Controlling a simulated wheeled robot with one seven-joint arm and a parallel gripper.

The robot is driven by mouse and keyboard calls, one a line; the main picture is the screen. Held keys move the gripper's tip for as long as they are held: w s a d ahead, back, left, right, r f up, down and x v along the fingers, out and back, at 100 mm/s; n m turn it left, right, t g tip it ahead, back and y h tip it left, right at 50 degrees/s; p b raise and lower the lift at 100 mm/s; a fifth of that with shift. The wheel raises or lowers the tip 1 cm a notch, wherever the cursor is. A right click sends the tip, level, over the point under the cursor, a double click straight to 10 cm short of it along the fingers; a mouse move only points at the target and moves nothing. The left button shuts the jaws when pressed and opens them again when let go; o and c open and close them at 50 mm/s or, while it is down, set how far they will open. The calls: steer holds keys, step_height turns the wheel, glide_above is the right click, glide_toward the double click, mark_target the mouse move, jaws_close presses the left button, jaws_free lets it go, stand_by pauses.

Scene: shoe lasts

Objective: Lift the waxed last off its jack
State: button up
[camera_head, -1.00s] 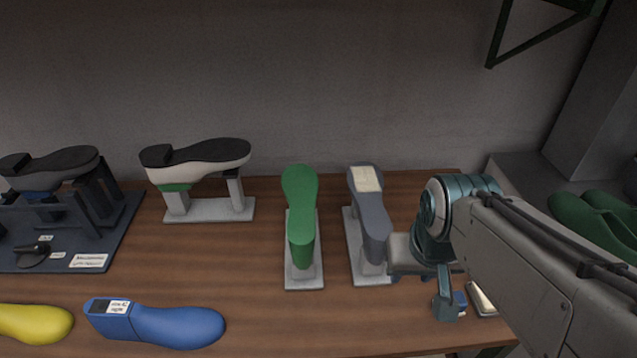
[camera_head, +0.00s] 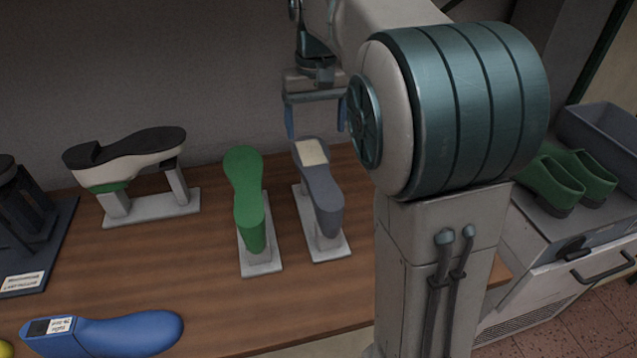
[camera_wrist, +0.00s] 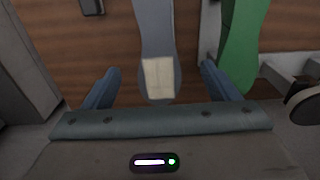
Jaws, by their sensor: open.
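A grey last (camera_head: 322,185) with a cream patch (camera_head: 310,152) on its far end sits sole-up on a jack with a pale base plate (camera_head: 329,248). I take it as the waxed last. My gripper (camera_head: 316,122) is open and empty, above and behind the last's patched end. In the wrist view the grey last (camera_wrist: 153,30) lies lengthwise in line with the gap between my fingers (camera_wrist: 160,72), its cream patch (camera_wrist: 158,78) centred there. The fingers look apart from it; the exact height between them is hard to tell.
A green last (camera_head: 244,190) on its own jack stands close to the left. Further left is a black-soled white shoe (camera_head: 130,160) on a stand, and a blue last (camera_head: 115,333) lies in front. Green clogs (camera_head: 555,178) sit at right. The wall (camera_head: 150,60) stands behind.

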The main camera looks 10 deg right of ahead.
mark_target(318, 174)
steer(key=f, duration=1.3)
steer(key=shift+d+f, duration=0.25)
steer(key=shift+f, duration=0.05)
steer(key=shift+w, duration=0.1)
steer(key=c, duration=1.5)
